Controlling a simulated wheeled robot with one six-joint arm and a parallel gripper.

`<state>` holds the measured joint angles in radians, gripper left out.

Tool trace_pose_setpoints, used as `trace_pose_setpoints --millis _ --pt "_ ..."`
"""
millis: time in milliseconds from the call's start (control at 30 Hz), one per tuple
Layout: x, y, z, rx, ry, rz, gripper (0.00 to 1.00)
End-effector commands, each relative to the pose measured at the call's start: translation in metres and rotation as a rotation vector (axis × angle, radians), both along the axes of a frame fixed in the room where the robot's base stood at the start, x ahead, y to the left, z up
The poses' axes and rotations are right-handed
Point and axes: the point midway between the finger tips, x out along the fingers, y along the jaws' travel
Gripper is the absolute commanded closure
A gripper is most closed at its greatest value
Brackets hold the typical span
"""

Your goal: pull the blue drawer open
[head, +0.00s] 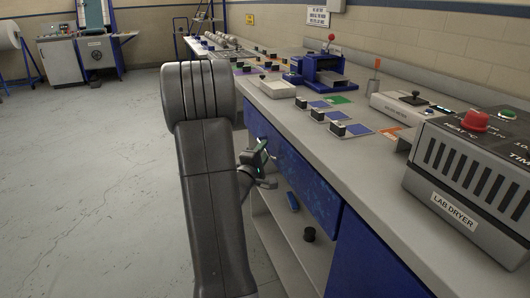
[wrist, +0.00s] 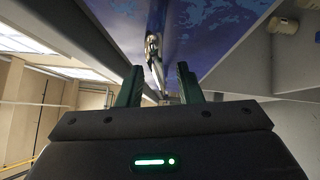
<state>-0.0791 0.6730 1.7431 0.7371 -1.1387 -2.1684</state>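The blue drawer (head: 312,186) has a mottled blue front under the bench top and looks flush with the bench in the head view. In the wrist view its blue front (wrist: 215,35) fills the top. A slim metal handle (wrist: 154,48) stands on it. My gripper (head: 268,168) is at the drawer front in the head view. In the wrist view my gripper (wrist: 160,72) has its two green fingers apart, with the handle seen between and just beyond the tips. I cannot tell whether they touch it. My arm hides the drawer's left part in the head view.
A blue cabinet panel (head: 372,262) is at the right. The lab dryer (head: 470,175) stands on the bench top. The floor (head: 95,190) to the left is clear.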

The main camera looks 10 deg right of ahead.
Motion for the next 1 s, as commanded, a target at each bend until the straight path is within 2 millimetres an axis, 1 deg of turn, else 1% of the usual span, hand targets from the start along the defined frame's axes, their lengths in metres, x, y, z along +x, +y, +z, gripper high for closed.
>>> trace_pose_setpoints --millis 100,200,467,567,633,867,1000 --pt "0.0091 -0.0062 0.0009 -0.001 0.001 0.0 0.67" --pt "0.0125 -0.0085 0.0019 -0.001 0.0 0.0 0.67" --pt "0.0134 -0.0087 0.0022 -0.001 0.001 0.001 0.67" --pt "0.0132 -0.0086 0.0021 -0.001 0.001 0.001 0.85" --pt "0.0132 -0.0086 0.0021 -0.001 0.001 0.001 0.99" --pt "0.0131 -0.0083 0.002 -0.001 0.001 0.001 1.0" --pt "0.0122 -0.0029 0.0025 0.0 0.002 0.002 1.0"
